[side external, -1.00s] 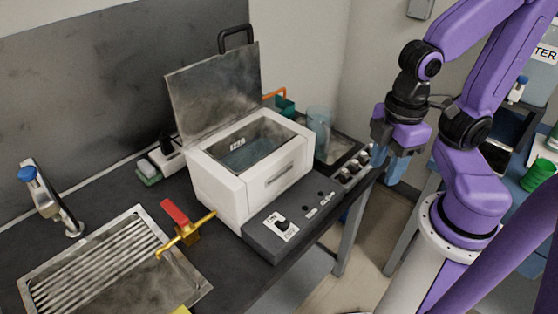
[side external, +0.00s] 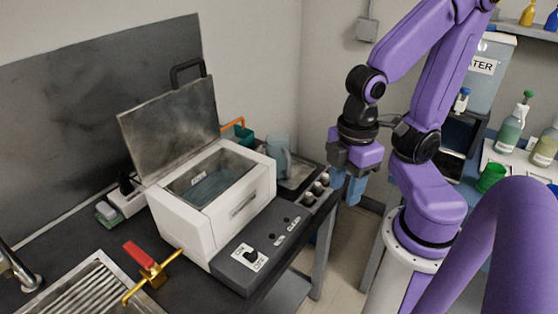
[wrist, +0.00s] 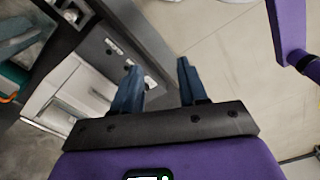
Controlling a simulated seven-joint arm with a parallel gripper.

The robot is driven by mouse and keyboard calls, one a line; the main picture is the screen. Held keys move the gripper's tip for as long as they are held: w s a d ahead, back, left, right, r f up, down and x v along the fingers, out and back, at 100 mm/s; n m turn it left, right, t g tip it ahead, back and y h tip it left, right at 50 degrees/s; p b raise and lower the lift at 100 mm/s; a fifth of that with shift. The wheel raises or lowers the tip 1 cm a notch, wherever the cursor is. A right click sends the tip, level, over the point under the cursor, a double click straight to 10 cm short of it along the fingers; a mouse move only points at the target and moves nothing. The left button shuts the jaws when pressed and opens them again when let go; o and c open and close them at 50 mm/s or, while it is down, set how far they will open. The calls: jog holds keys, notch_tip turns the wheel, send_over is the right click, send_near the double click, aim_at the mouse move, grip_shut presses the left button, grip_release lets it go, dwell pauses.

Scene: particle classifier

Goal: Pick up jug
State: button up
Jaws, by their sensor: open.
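A pale blue, see-through jug (side external: 279,153) stands on the bench behind the right rear corner of the white box machine, on or beside a dark tray. Its lower part is partly hidden by the machine. In the wrist view a bluish shape at the upper left edge may be the jug, but I cannot be sure. My gripper (side external: 350,188) hangs to the right of the jug, pointing down near the bench's right end, apart from it. In the wrist view my gripper (wrist: 160,75) has its two blue fingers apart with nothing between them, over the floor beside the bench.
The white machine (side external: 205,240) has its metal lid (side external: 170,125) raised. Several small dark containers (side external: 317,188) stand at the bench's right edge. A green box with an orange handle (side external: 238,134) is behind the machine. A brass tap with a red handle (side external: 142,258) is in front.

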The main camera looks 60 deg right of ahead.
dwell(0.3)
jog(key=shift+c, duration=0.9)
jog(key=w+n+h, duration=0.1)
jog(key=w, duration=0.7)
jog(key=n+h, duration=0.4)
jog(key=n, duration=0.1)
send_over(288, 173)
jog(key=a, duration=0.5)
notch_tip(288, 173, down, 4)
jog(key=f, duration=0.1)
jog(key=x, duration=1.5)
jog(key=shift+w+f, duration=0.1)
jog(key=shift+f, duration=0.35)
